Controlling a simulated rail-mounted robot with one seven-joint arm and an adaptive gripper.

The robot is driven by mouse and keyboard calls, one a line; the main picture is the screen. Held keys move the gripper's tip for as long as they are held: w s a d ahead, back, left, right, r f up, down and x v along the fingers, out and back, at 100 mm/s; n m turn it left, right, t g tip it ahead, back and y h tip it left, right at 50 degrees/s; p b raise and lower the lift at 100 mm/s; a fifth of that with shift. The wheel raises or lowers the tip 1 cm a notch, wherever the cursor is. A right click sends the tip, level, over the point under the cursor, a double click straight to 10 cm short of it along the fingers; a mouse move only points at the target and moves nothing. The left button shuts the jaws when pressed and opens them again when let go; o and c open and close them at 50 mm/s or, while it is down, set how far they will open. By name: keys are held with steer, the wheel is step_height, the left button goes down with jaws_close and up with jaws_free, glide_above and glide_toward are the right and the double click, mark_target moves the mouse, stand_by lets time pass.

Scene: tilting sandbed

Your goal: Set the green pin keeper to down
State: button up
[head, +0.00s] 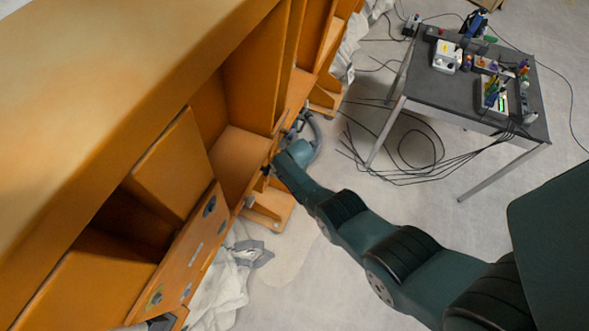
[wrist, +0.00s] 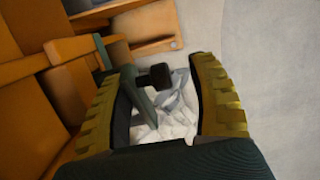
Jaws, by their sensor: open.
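A dark green part (wrist: 138,98) that looks like the pin keeper shows in the wrist view, with a black knob (wrist: 156,77) at its upper right. Both appear between the two yellow-green ribbed fingers of my gripper (wrist: 166,72). The gripper is open, with a gap on both sides of the knob; I cannot tell whether either finger touches the part. In the head view my gripper (head: 268,170) is close to the lower edge of the orange frame, small and partly hidden by my wrist. The keeper cannot be made out there.
The orange sandbed frame (head: 150,55) with open compartments fills the left. Orange feet (head: 268,207) and crumpled pale cloth (head: 222,280) lie below it. A dark table (head: 460,85) with devices and hanging cables stands upper right. The grey floor between is mostly clear.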

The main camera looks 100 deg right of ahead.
steer(key=shift+w+d+r, duration=0.1)
steer(key=shift+r, duration=0.15)
steer(key=shift+r, duration=0.25)
steer(key=v, duration=1.1)
steer(key=shift+a, duration=0.25)
